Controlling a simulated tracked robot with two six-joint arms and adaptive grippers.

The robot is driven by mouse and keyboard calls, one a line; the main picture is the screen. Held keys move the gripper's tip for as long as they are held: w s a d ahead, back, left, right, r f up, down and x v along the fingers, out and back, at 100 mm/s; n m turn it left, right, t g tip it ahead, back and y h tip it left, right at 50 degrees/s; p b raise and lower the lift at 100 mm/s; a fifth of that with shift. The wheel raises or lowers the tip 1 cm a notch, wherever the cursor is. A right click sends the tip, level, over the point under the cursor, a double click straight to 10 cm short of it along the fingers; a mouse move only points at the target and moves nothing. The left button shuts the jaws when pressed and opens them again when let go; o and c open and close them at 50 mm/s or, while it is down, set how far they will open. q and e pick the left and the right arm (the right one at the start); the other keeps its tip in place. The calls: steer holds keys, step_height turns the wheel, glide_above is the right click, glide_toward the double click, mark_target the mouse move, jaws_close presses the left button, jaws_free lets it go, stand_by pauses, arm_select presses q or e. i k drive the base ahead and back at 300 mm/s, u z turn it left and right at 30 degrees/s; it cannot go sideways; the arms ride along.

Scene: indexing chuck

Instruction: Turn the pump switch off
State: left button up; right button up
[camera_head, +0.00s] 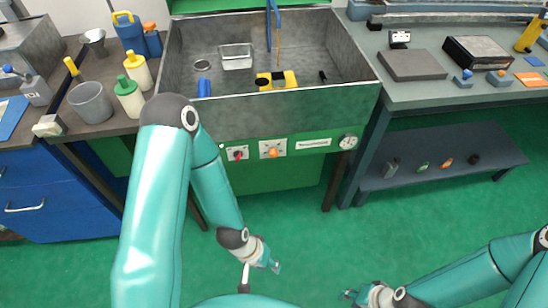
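On the green front panel (311,170) below the grey sink are a red control (238,154) on a white plate and, to its right, an orange knob (273,152) on another plate. The labels are too small to read, so I cannot tell which is the pump switch or its setting. My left gripper (276,267) hangs below the panel over the green floor, apart from both controls. My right gripper (349,295) is low at the bottom edge, also away from the panel. Both gripper fingers are too small to judge their opening.
A round gauge (348,142) and white label strip (313,143) are right of the knobs. The sink (350,65) holds a yellow part, blue cylinder and clear tray. A bench with a lower shelf (455,150) stands right, blue drawers (60,205) left. The floor before the panel is free.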

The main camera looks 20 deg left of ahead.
mark_target(238, 155)
steer(key=u, duration=0.85)
steer(key=i, duration=0.1)
steer(key=u, duration=0.55)
steer(key=k, duration=0.15)
steer(key=z, duration=0.45)
